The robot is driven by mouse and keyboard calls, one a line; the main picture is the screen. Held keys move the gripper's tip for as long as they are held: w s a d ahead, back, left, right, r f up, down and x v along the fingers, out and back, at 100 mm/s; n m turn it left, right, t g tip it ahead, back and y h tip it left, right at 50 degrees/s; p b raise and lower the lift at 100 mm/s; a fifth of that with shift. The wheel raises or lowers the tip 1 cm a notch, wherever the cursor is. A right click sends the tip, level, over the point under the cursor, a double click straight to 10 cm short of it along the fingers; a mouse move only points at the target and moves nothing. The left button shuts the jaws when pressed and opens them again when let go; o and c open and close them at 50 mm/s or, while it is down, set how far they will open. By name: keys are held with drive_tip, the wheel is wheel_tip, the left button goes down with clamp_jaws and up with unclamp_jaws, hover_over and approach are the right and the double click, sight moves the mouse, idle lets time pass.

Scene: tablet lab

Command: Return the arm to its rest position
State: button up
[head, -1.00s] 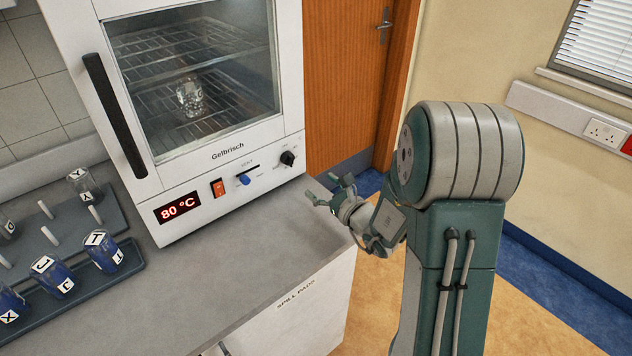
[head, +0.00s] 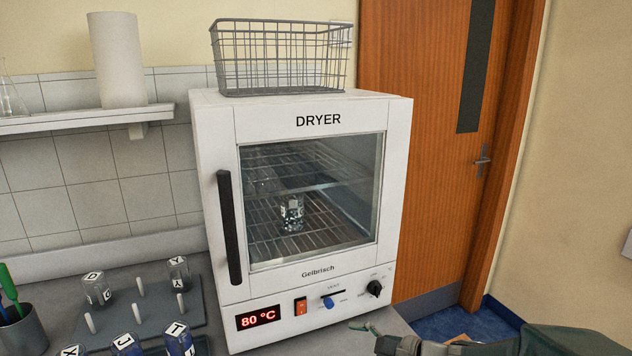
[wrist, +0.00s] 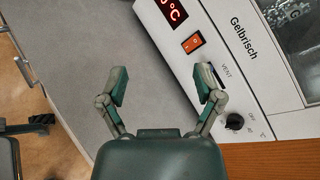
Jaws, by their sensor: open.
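My gripper (wrist: 163,85) is open and empty in the wrist view, its two green-tipped fingers apart above the grey bench top (wrist: 85,60) in front of the dryer's control panel. In the head view only a small part of my gripper (head: 368,328) shows at the bottom edge, below the dryer's knob. My green arm lies low at the bottom right of that view. The white dryer (head: 318,290) has its door closed and its display reads 80 °C. A glass jar stands on a wire rack inside it, behind the door glass.
A wire basket (head: 280,58) sits on top of the dryer. Labelled jars (head: 178,275) stand by a pegged rack (head: 158,305) on the bench at left. A cup with pens (head: 22,335) is at far left. A wooden door (head: 415,120) is behind, right of the dryer.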

drive_tip(key=s+n+g+h, duration=0.5)
drive_tip(key=s+n, duration=0.5)
drive_tip(key=s, duration=0.2)
drive_tip(key=s+d+r+n+t+h, duration=0.3)
drive_tip(key=s+d+r+n+h, duration=0.1)
drive_tip(key=s+d+n+h, duration=0.1)
drive_tip(key=d+n+h, duration=0.1)
drive_tip(key=d+h, duration=0.1)
drive_tip(key=d, duration=0.1)
drive_tip(key=shift+d+h, duration=0.4)
